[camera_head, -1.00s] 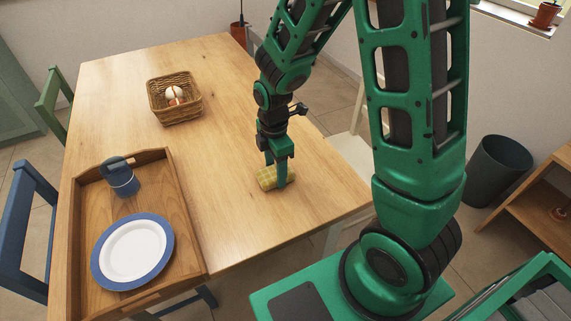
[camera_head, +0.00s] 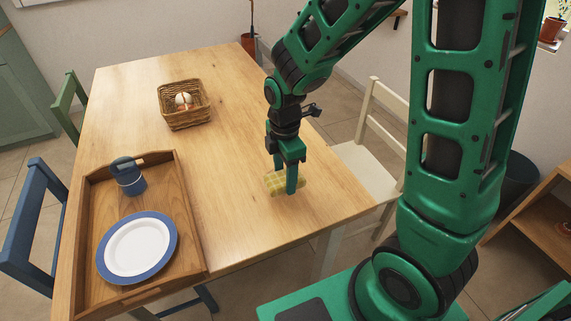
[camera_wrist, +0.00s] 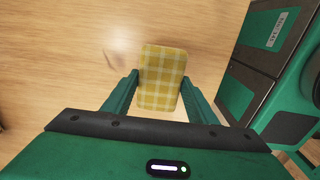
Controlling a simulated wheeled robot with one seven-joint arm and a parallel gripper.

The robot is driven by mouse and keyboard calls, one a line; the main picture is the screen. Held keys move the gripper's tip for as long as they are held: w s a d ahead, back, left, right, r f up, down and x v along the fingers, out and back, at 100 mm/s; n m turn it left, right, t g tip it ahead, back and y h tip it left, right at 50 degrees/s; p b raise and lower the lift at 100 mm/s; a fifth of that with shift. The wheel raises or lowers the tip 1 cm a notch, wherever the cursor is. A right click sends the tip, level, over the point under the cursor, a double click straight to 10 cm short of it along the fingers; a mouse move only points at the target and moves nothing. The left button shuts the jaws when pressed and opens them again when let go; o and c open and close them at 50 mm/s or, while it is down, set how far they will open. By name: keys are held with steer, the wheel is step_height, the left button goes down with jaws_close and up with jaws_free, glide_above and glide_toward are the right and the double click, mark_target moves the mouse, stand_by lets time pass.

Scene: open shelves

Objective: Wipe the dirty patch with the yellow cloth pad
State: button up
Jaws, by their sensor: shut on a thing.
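The yellow checked cloth pad (camera_head: 274,184) is at the near right part of the wooden table (camera_head: 225,215). My gripper (camera_head: 284,178) points down and is shut on it, one finger on each side. In the wrist view the pad (camera_wrist: 161,60) lies between the two fingers of my gripper (camera_wrist: 160,80), its flat checked face toward the camera. Whether its underside presses on the wood cannot be told. A faint greyish smudge (camera_wrist: 112,46) shows on the tabletop left of the pad in the wrist view; I cannot tell if it is the dirty patch. In the head view no patch stands out.
A wooden tray (camera_head: 192,250) with a blue-rimmed plate (camera_head: 138,246) and a blue mug (camera_head: 130,178) stands left. A wicker basket (camera_head: 188,118) holding eggs is farther back. A white chair (camera_head: 368,165) stands at the right edge. The table's middle is clear.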

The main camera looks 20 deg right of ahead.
steer(key=shift+d+r, duration=0.1)
steer(key=shift+r, duration=1.7)
steer(key=shift+f, duration=0.3)
